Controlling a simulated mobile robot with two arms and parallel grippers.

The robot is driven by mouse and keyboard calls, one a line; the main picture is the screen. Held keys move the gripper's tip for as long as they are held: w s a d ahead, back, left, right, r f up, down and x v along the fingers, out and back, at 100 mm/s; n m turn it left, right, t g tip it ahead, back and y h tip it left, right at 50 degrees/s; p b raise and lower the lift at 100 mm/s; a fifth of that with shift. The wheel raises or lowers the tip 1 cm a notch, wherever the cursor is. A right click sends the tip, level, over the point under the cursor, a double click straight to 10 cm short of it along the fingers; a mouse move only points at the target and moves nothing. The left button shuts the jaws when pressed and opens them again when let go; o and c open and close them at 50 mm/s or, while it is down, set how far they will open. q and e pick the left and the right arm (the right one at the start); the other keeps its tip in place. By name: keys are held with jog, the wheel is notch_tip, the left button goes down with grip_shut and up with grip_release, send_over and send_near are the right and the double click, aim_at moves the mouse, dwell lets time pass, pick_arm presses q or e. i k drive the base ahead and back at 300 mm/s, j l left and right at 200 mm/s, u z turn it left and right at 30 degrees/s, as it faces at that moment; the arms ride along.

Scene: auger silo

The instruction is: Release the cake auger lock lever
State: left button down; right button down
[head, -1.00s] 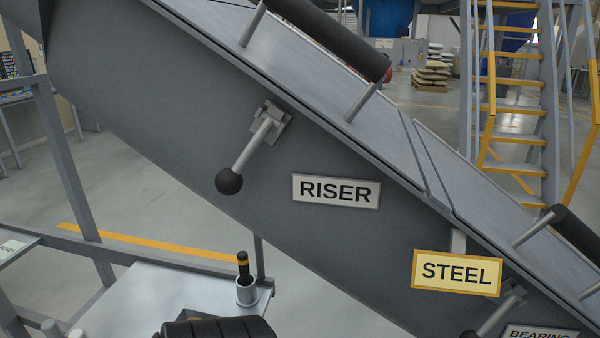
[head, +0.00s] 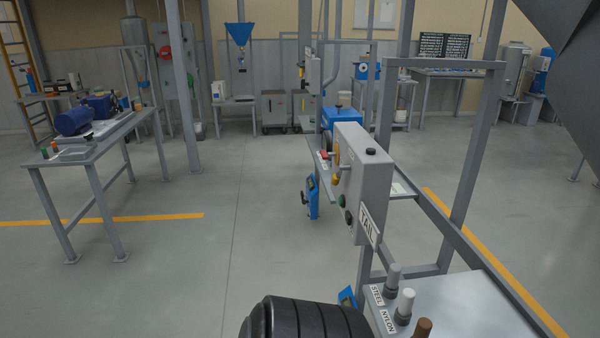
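The lock lever is not in view now. Only a dark grey part of the sloped auger housing (head: 570,75) shows at the top right edge. Neither of my grippers is in view, so I cannot see what they hold.
A grey control box with a TAIL label (head: 370,228) stands on a grey frame in the centre right. A side table (head: 480,300) at lower right carries pegs labelled STEEL and NYLON. A workbench (head: 100,138) with a blue motor (head: 73,121) stands left. The floor (head: 220,240) between is clear.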

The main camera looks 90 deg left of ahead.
aim_at(336, 178)
jog(key=u, duration=2.35)
jog(key=i+u, duration=0.1)
jog(key=u, duration=0.15)
jog(key=i+j+u, duration=0.2)
jog(key=i, duration=0.25)
jog(key=i+j+u, duration=0.2)
jog(key=i, duration=0.25)
jog(key=l, duration=0.1)
